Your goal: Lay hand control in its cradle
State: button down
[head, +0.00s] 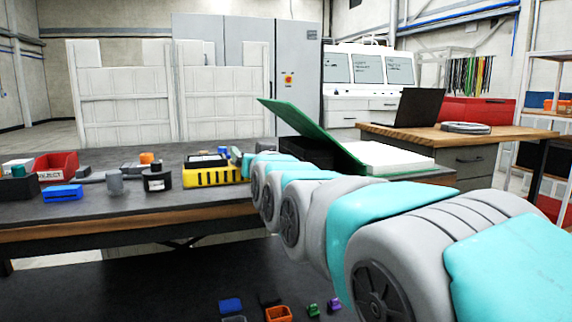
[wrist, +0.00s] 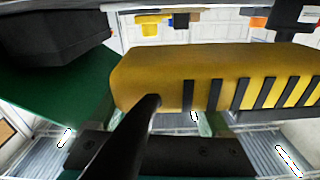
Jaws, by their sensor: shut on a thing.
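In the head view my arm covers most of the gripper. The cradle cannot be told for certain; a dark tray-like thing (head: 207,160) shows just behind the yellow block.
On the table left of the yellow block stand a black holder (head: 157,180), a grey cylinder (head: 114,184), a blue box (head: 62,193) and a red bin (head: 56,163). A tilted green panel (head: 305,130) rises at the right, behind my arm. Bare tabletop shows along the front.

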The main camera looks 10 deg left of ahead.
jog(key=x, duration=0.3)
jog(key=shift+w+f, duration=0.15)
jog(key=shift+w, duration=0.3)
jog(key=shift+f+p, duration=0.4)
jog(key=shift+f, duration=1.35)
jog(key=shift+f, duration=0.2)
grip_release()
jog(key=shift+r, duration=0.2)
jog(key=b+v, duration=0.1)
jog(key=v, duration=1.1)
jog(key=shift+b, duration=0.35)
